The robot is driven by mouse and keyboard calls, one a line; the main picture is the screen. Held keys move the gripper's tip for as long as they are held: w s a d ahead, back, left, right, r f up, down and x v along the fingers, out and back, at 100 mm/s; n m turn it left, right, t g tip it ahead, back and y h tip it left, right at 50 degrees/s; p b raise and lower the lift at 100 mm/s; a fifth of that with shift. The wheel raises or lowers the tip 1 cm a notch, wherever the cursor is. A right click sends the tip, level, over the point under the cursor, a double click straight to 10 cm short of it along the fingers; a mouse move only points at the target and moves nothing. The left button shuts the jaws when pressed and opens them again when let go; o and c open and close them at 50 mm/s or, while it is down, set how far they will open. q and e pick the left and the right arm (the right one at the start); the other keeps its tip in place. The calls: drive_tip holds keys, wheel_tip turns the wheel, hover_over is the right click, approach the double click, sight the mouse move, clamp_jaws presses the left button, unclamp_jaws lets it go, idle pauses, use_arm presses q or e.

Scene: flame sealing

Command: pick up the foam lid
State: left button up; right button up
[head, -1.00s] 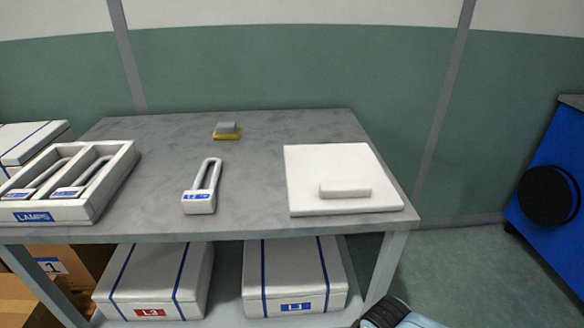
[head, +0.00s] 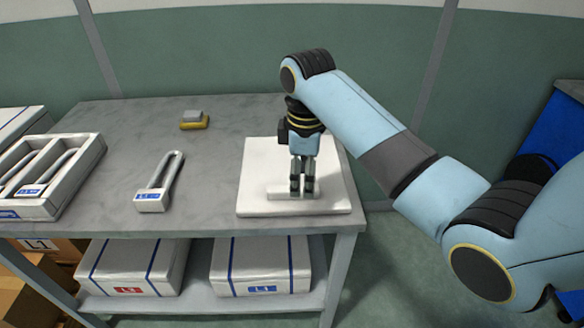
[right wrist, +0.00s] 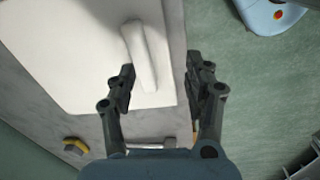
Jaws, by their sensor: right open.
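The foam lid (head: 262,160) is a flat white square slab with a raised bar-shaped grip (head: 278,193) near its front edge. It lies on the right end of the grey table. My right gripper (head: 302,187) points down over the bar, with its fingers apart. In the right wrist view the lid (right wrist: 75,50) fills the upper left, and its bar (right wrist: 146,55) shows partly between the open fingers (right wrist: 161,82), nearer the left finger. I cannot tell whether the fingers touch it. My left gripper is out of view.
A looped lamp (head: 160,182) lies mid-table. A white LAMPS tray (head: 88,172) stands at the left. A small yellow-and-grey block (head: 194,120) is at the back. White boxes, L3 (head: 130,270) and L1 (head: 262,267), sit on the lower shelf.

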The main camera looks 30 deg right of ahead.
drive_tip(key=w+r+n, duration=0.1)
drive_tip(key=w+r, duration=0.2)
drive_tip(key=r, duration=0.1)
drive_tip(key=shift+n+g, duration=0.3)
drive_tip(key=shift+n, duration=0.1)
wheel_tip(320, 180, down, 5)
drive_tip(key=shift+w+r, duration=0.15)
drive_tip(key=f, duration=0.6)
drive_tip(key=shift+w+d+b, duration=0.15)
drive_tip(key=shift+w+b, duration=0.15)
clamp_jaws()
